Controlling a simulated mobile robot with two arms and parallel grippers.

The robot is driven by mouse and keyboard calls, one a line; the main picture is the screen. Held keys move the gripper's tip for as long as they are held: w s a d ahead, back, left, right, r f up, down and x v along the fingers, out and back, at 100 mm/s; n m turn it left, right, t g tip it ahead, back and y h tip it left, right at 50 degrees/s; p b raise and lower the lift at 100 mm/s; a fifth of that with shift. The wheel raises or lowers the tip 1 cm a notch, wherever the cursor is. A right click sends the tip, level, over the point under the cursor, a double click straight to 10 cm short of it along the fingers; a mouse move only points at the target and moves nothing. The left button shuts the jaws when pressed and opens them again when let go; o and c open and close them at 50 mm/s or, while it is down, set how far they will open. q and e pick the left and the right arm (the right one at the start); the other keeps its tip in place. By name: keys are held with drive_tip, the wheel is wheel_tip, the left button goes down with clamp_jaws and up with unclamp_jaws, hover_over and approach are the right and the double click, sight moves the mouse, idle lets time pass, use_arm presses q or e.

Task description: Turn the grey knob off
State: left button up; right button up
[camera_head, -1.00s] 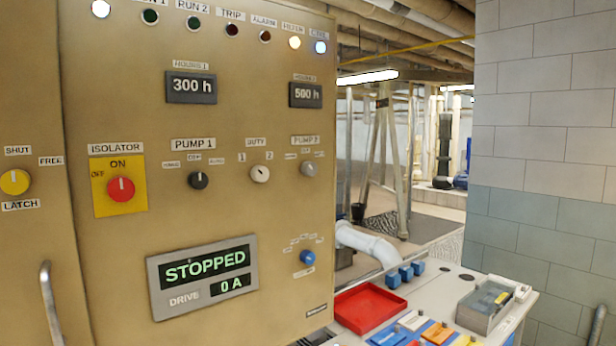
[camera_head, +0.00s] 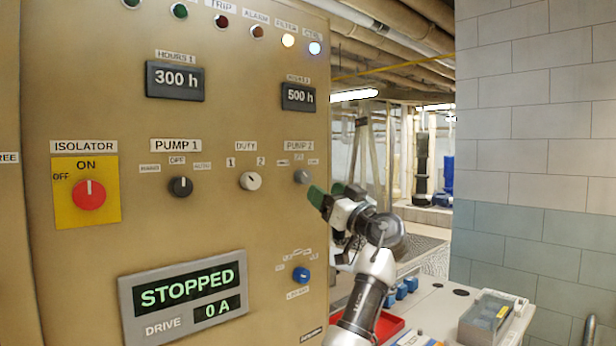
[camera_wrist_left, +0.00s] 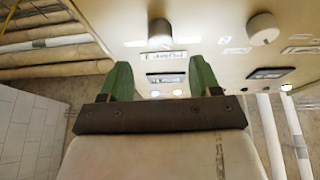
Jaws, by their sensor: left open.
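The grey knob (camera_head: 301,176) sits under the PUMP 2 label on the tan control panel (camera_head: 230,120). Its pointer direction is too small to tell. My left gripper (camera_head: 326,192) is open and empty, its green fingertips just right of and slightly below the grey knob in the head view, apparently not touching it. In the left wrist view the panel appears upside down. The grey knob (camera_wrist_left: 160,33) lies beyond the gap between the open fingers (camera_wrist_left: 162,78). My right gripper is out of view.
The cream DUTY knob (camera_head: 250,181), black PUMP 1 knob (camera_head: 180,187), red isolator (camera_head: 89,195) and blue knob (camera_head: 301,274) are on the same panel. A bench with a red tray (camera_head: 388,326) and grey box (camera_head: 486,317) stands at lower right. A tiled wall (camera_head: 540,150) is at right.

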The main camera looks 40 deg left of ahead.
sight(307, 179)
use_arm(q)
drive_tip(key=p+x, duration=0.2)
drive_tip(key=x, duration=0.5)
drive_tip(key=shift+f, duration=0.1)
drive_tip(key=shift+c, duration=1)
drive_tip(key=c, duration=0.7)
